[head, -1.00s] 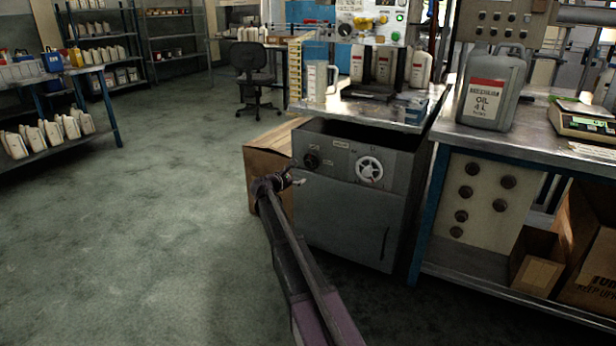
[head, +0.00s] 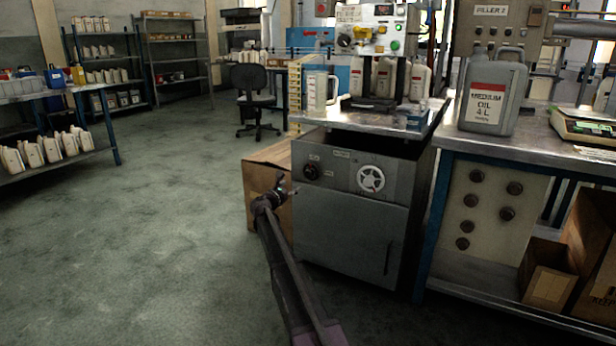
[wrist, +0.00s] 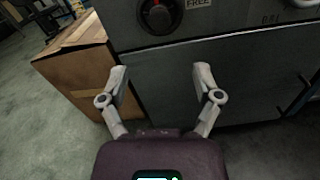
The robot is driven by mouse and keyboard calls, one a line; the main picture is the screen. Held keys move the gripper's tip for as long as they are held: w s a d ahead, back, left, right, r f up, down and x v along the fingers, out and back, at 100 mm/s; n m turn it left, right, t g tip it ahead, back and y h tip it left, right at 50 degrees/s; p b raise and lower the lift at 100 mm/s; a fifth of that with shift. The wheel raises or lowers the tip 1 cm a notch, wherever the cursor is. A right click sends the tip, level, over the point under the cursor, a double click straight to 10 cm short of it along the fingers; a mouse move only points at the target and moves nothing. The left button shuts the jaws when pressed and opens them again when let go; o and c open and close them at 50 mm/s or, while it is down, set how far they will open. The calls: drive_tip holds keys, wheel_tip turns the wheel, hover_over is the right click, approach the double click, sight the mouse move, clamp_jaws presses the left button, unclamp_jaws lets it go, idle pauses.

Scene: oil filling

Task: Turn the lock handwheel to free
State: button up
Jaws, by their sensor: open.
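A grey cabinet (head: 350,228) carries a dark round knob (head: 311,171) at the upper left of its front panel and a white spoked handwheel (head: 371,179) to the right. In the wrist view the dark knob (wrist: 158,14) has a red mark, and a label beside it reads FREE. The white handwheel's rim just shows at the wrist view's top right corner. My gripper (wrist: 160,76) is open and empty, with its two fingers apart below the knob. In the head view my gripper (head: 279,188) is at the cabinet's left edge, lower left of the knob, touching neither control.
A cardboard box (head: 262,195) stands against the cabinet's left side. A metal bench (head: 545,150) with a large oil can (head: 492,92) is to the right. A metal worktop with bottles is behind the cabinet. The floor to the left is open.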

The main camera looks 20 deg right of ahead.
sight(307, 175)
drive_tip(key=x, duration=1.3)
drive_tip(key=shift+w+d, duration=0.25)
drive_tip(key=shift+w, duration=0.05)
clamp_jaws()
